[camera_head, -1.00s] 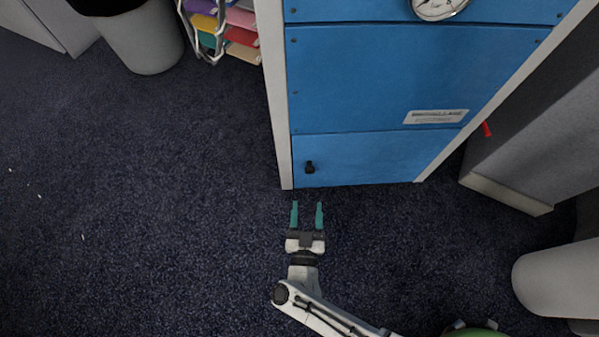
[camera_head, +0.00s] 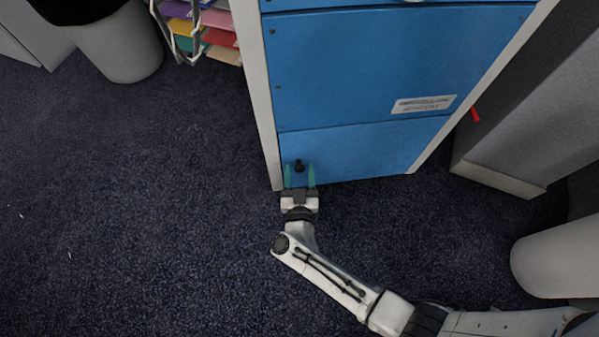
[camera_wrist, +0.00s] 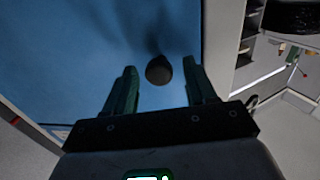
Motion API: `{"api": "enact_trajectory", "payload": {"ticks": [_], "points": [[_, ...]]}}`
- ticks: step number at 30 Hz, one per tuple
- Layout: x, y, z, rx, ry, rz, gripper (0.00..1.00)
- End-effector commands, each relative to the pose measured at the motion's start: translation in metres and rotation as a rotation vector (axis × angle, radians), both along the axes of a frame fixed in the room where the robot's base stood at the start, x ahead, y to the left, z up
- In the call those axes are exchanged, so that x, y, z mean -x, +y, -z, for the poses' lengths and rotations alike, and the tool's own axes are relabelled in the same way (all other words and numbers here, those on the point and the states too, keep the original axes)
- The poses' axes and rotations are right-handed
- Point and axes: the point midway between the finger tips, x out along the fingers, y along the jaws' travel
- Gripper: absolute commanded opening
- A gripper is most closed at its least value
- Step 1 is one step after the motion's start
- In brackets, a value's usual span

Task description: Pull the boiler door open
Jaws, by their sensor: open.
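The boiler is a tall blue cabinet in a pale frame, and its lower blue door panel (camera_head: 365,150) is closed. A small black knob (camera_head: 299,166) sits near the door's left edge. My gripper (camera_head: 299,176) is open in front of the door, its two green fingers pointing at the panel on either side of the knob. In the wrist view the round black knob (camera_wrist: 159,70) shows between and slightly beyond the fingertips of my gripper (camera_wrist: 160,82), apart from both. Whether the tips touch the door I cannot tell.
A grey bin (camera_head: 117,45) and a rack of coloured trays (camera_head: 205,30) stand to the left of the boiler. A grey cabinet (camera_head: 525,120) stands close on the right, with a pale rounded object (camera_head: 555,255) in front of it. The dark carpet at left is clear.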

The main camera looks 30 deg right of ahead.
Motion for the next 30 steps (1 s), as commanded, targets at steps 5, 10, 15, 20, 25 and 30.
{"api": "enact_trajectory", "payload": {"ticks": [5,10,15,20,25,30], "points": [[0.0001,-0.0001,-0.0003,0.0,0.0,0.0,0.54],[0.0001,-0.0001,-0.0002,0.0,0.0,0.0,0.38],[0.0001,0.0,-0.0002,0.0,0.0,0.0,0.21],[0.0003,-0.0001,-0.0002,0.0,0.0,0.0,0.06],[0.0003,-0.0001,-0.0001,0.0,0.0,0.0,0.0],[0.0004,0.0,-0.0001,0.0,0.0,0.0,0.0]]}}
